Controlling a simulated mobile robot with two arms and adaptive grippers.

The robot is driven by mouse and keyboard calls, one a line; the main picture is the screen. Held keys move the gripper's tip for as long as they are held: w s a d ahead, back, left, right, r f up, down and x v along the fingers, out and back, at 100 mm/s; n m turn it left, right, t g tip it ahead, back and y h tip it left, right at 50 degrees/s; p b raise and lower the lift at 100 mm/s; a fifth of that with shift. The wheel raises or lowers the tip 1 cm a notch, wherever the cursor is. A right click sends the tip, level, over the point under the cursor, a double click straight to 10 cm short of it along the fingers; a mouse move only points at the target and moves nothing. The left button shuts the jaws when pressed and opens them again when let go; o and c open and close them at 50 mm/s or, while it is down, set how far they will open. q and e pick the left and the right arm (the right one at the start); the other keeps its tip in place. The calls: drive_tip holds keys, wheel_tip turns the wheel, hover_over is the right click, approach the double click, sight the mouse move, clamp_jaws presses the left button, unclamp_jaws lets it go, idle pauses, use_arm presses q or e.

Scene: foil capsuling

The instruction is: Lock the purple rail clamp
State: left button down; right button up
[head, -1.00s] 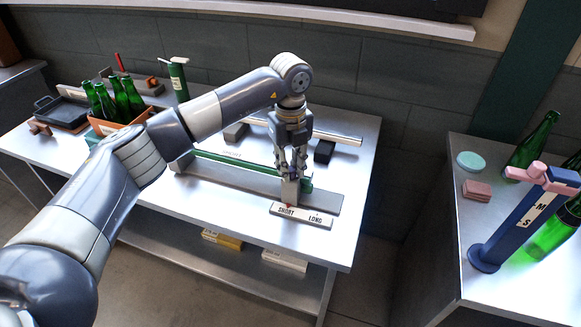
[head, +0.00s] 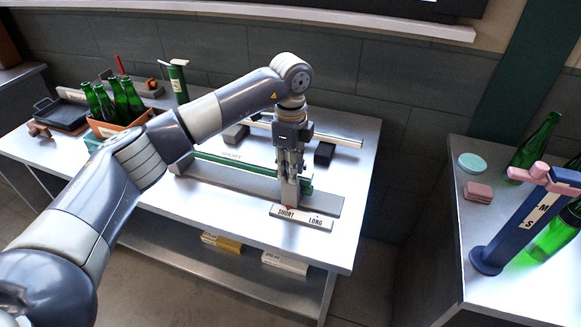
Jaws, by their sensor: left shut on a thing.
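My left gripper (head: 289,172) points straight down over the grey rail fixture (head: 240,184) on the middle table. Its fingers are shut on a grey upright piece (head: 290,194) near the fixture's right end, above the label plate. No clearly purple clamp shows there; the fingers hide part of this spot. A label plate (head: 301,217) reading SHORT and LONG lies in front, with a small red mark near SHORT. A green bar (head: 220,163) runs along the back of the fixture. My right gripper is not in view.
A silver rod (head: 345,141) on dark blocks (head: 325,153) lies behind the gripper. An orange crate (head: 105,130) of green bottles stands at the left. A blue stand with a pink top (head: 505,235) is on the right table.

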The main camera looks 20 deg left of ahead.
use_arm(q)
drive_tip(key=shift+w+r, duration=0.1)
idle(0.5)
drive_tip(key=c, duration=1.4)
unclamp_jaws()
wheel_tip(320, 180, up, 12)
